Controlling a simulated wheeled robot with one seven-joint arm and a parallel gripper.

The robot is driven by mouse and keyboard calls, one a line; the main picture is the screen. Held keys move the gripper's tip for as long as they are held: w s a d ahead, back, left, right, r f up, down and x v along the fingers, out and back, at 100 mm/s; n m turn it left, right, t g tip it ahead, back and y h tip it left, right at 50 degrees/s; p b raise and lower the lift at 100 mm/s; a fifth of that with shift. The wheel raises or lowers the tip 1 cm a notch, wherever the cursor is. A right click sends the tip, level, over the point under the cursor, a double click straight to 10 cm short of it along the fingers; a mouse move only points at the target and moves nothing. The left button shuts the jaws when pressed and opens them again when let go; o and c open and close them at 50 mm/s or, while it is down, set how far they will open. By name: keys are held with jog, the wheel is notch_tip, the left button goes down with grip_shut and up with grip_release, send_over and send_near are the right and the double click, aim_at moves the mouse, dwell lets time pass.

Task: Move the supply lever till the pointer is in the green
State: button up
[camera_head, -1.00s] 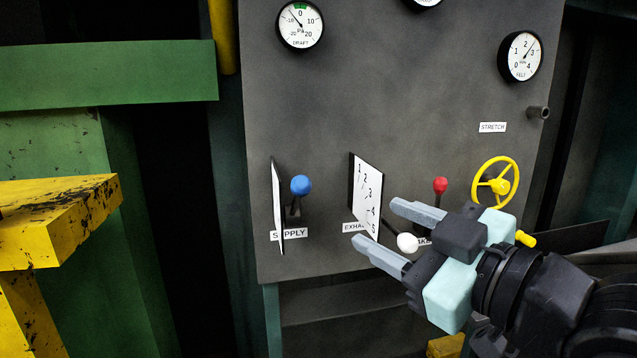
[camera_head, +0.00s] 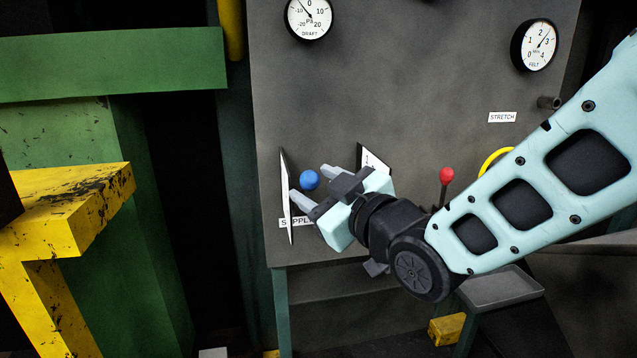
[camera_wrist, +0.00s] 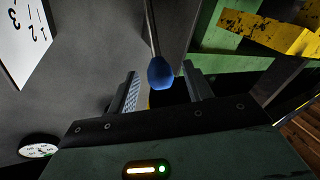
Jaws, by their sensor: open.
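The supply lever's blue knob (camera_head: 309,180) stands out from the panel above the partly covered SUPPLY label (camera_head: 293,222). My gripper (camera_head: 312,182) is open, with one finger on each side of the knob. In the wrist view the knob (camera_wrist: 161,73) sits between the two fingertips, its rod running up behind it. Small gaps seem to show on both sides; I cannot tell whether either finger touches. The DRAFT gauge (camera_head: 308,17) is cut off at the top. Its pointer leans up and left of 0, and its green band is out of view.
A white scale plate (camera_head: 286,190) stands edge-on left of the knob, close to my gripper. The exhaust plate (camera_head: 372,160) is just right, mostly hidden. A yellow beam (camera_head: 75,200) juts in at left.

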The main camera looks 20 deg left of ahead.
grip_shut()
notch_tip(320, 180, down, 6)
jog(key=s+d+n+t+y+b, duration=0.1)
jog(key=s+n+y+b, duration=0.1)
jog(key=b, duration=1.5)
jog(key=shift+d+r+t+y, duration=0.15)
jog(key=shift+r+t+y, duration=0.1)
jog(key=shift+t+y, duration=0.25)
jog(key=shift+s+r, duration=0.1)
grip_release()
